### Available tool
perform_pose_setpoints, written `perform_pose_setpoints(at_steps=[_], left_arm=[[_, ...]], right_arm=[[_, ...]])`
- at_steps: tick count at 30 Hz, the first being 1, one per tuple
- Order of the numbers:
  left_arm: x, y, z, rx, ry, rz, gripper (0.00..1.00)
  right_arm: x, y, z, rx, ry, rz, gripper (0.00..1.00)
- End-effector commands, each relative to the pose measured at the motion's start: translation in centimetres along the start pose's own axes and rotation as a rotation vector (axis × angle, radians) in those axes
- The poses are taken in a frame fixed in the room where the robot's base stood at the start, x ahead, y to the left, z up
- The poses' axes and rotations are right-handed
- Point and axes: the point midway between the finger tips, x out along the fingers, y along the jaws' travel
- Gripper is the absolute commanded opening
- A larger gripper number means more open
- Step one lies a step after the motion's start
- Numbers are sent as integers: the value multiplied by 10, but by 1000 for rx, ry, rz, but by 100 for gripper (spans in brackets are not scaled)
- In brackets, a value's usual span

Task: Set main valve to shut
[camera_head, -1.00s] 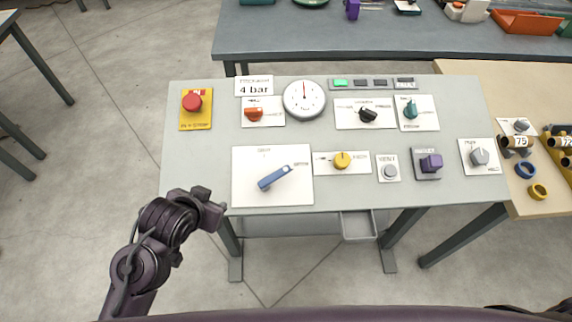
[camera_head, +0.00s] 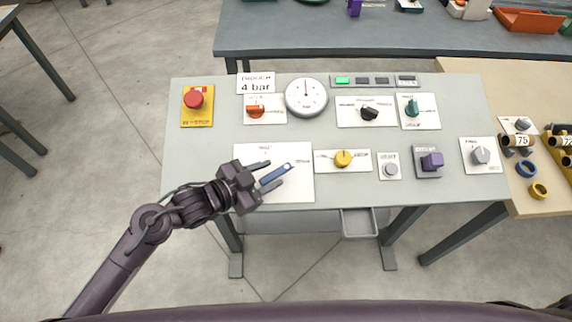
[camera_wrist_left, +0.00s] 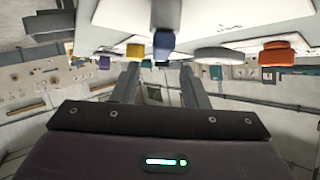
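The main valve's blue lever (camera_head: 277,175) sits on a large white plate (camera_head: 299,192) at the front left of the grey panel table. It slants up to the right, toward the plate's right-hand label. My left gripper (camera_head: 274,173) is open, its two fingers on either side of the lever, which looks free between them. Its body hides the lever's lower left end and part of the plate. In the left wrist view the blue lever (camera_wrist_left: 164,41) shows beyond and between the open fingers (camera_wrist_left: 160,82). I cannot tell whether a finger touches it. My right gripper is not in view.
A yellow knob (camera_head: 343,158) is right of the plate. An orange-red handle (camera_head: 255,111), a red stop button (camera_head: 194,99) and a round gauge (camera_head: 306,96) are behind. A grey button (camera_head: 391,170) and a purple block (camera_head: 432,161) stand farther right.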

Motion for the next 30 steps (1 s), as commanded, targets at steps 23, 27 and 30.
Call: perform_pose_setpoints(at_steps=[23, 27, 30], left_arm=[[63, 0, -1, 1, -3, -3, 39], [63, 0, -1, 1, -3, -3, 20], [63, 0, -1, 1, -3, -3, 7]], right_arm=[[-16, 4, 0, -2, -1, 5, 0], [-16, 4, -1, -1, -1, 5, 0], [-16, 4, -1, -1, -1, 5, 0]])
